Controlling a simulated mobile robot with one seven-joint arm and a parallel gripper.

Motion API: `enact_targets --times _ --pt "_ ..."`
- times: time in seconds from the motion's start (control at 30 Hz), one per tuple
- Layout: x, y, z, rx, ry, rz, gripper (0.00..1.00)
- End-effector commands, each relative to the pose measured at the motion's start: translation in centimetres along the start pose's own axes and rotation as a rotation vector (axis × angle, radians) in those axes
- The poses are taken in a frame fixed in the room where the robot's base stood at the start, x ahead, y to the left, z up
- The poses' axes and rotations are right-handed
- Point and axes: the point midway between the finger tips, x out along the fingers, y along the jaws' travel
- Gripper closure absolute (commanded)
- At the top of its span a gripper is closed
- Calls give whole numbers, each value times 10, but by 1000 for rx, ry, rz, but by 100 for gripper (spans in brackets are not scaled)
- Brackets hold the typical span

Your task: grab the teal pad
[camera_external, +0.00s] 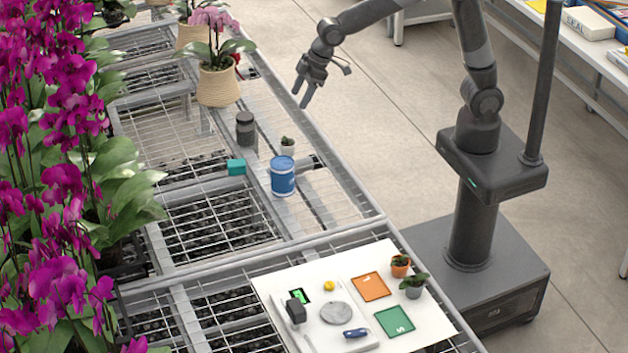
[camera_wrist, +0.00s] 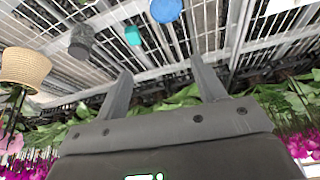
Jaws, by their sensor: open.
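The teal pad (camera_external: 236,167) is a small block lying on the metal grid bench, left of the blue tin. It also shows in the wrist view (camera_wrist: 133,35), near the top, beyond my fingers. My gripper (camera_external: 302,97) is above the bench's right side, up and to the right of the pad, and well apart from it. Its two fingers are spread and empty, and they show in the wrist view (camera_wrist: 163,82) with nothing between them.
The blue tin (camera_external: 283,176), a dark jar (camera_external: 245,129) and a small potted plant (camera_external: 287,146) stand near the pad. A potted orchid (camera_external: 218,85) stands farther back. A white board (camera_external: 300,270) with cards lies in front. Purple orchids (camera_external: 60,190) line the left side.

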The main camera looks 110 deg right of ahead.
Motion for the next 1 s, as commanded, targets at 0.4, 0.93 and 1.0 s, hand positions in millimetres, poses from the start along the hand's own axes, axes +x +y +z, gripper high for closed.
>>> enact_targets --times 0.4,0.93,1.0 --pt "153 66 -49 51 -30 17 36" --pt "249 101 -53 74 -38 26 36" --pt "260 101 -52 74 -38 25 36"
